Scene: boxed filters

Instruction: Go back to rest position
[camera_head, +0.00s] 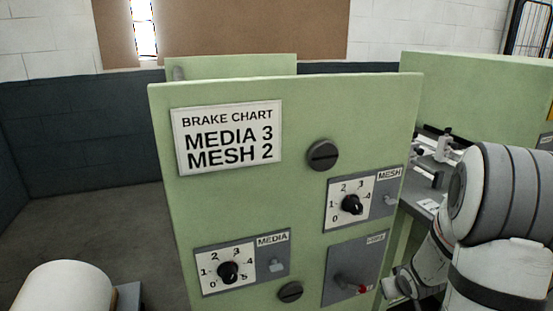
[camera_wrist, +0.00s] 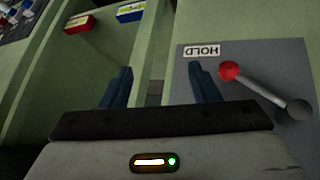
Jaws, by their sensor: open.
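My gripper (camera_wrist: 162,88) shows in the wrist view with its two dark blue fingers apart and nothing between them. It is in front of a pale green cabinet panel (camera_head: 290,110). The HOLD plate (camera_wrist: 265,60) is just right of the fingers, with a lever ending in a red knob (camera_wrist: 229,71). The right finger overlaps the plate's left part in the picture; I cannot tell whether it touches. In the head view, my arm is at the lower right, beside the panel's right edge, and the fingers cannot be made out. The red knob (camera_head: 362,289) also shows there.
The panel carries a sign (camera_head: 228,137) reading "BRAKE CHART MEDIA 3 MESH 2", a MEDIA dial (camera_head: 228,272) and a MESH dial (camera_head: 351,204). Red (camera_wrist: 79,24) and blue (camera_wrist: 131,12) boxes sit left in the wrist view. Open floor (camera_head: 95,215) lies left of the panel.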

